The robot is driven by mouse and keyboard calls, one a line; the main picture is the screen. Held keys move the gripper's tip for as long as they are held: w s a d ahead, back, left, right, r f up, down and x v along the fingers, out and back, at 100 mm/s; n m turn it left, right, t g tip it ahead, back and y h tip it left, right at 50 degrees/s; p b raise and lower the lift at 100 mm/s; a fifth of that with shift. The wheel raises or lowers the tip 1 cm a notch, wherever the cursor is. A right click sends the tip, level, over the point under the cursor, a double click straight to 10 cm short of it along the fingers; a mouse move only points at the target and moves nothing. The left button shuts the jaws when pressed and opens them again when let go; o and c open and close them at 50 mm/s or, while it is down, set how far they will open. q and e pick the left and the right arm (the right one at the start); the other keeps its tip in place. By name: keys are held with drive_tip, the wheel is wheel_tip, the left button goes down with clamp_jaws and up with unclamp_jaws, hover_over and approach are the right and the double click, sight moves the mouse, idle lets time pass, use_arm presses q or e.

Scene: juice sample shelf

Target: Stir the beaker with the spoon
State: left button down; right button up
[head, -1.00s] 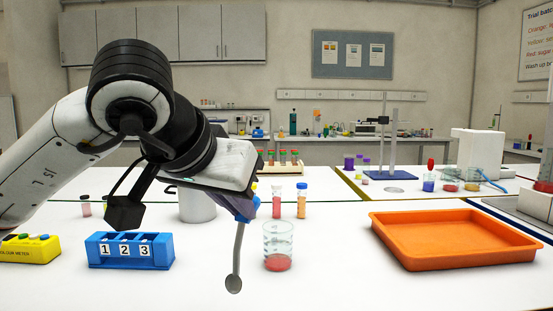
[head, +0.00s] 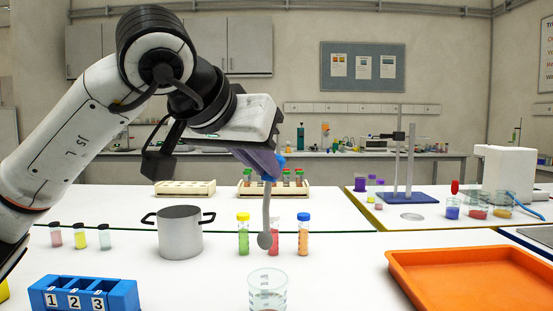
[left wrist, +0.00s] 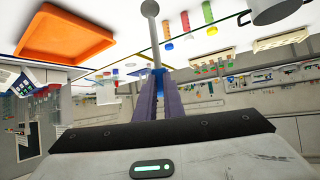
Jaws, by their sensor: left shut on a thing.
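My left gripper (head: 275,168) is shut on the spoon (head: 266,212), gripping it at its blue upper end. The grey spoon hangs almost upright, bowl down. Its bowl (head: 265,240) shows above the rim of the clear glass beaker (head: 268,288) in the head view, outside the beaker. The beaker stands at the bottom edge of the picture, its lower part cut off. In the left wrist view the spoon (left wrist: 151,25) extends from between the purple fingers (left wrist: 154,90), its bowl end at the top edge. The beaker cannot be made out there. My right gripper is not in view.
Several capped tubes (head: 243,235) stand behind the spoon. A grey pot (head: 180,235) is to their left, a blue numbered rack (head: 84,296) at front left. An orange tray (head: 480,255) lies to the right. Bare white table separates the beaker and the tray.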

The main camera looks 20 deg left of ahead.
sight(264, 248)
use_arm(q)
drive_tip(key=shift+w+f, duration=0.1)
drive_tip(key=shift+w, duration=0.3)
drive_tip(key=shift+f, duration=0.15)
drive_tip(key=shift+s+f+b, duration=0.35)
drive_tip(key=shift+f+b, duration=0.2)
drive_tip(key=shift+b, duration=0.35)
drive_tip(key=shift+f+b, duration=0.35)
wheel_tip(264, 248, down, 3)
drive_tip(key=b, duration=0.3)
drive_tip(key=shift+r, duration=0.1)
drive_tip(key=shift+f+b, duration=0.65)
drive_tip(key=shift+f, duration=0.55)
wheel_tip(264, 248, down, 2)
drive_tip(key=shift+b, duration=0.6)
drive_tip(key=shift+f+b, duration=0.85)
drive_tip(key=shift+f, duration=0.8)
drive_tip(key=shift+f+b, duration=0.55)
drive_tip(key=shift+f, duration=0.1)
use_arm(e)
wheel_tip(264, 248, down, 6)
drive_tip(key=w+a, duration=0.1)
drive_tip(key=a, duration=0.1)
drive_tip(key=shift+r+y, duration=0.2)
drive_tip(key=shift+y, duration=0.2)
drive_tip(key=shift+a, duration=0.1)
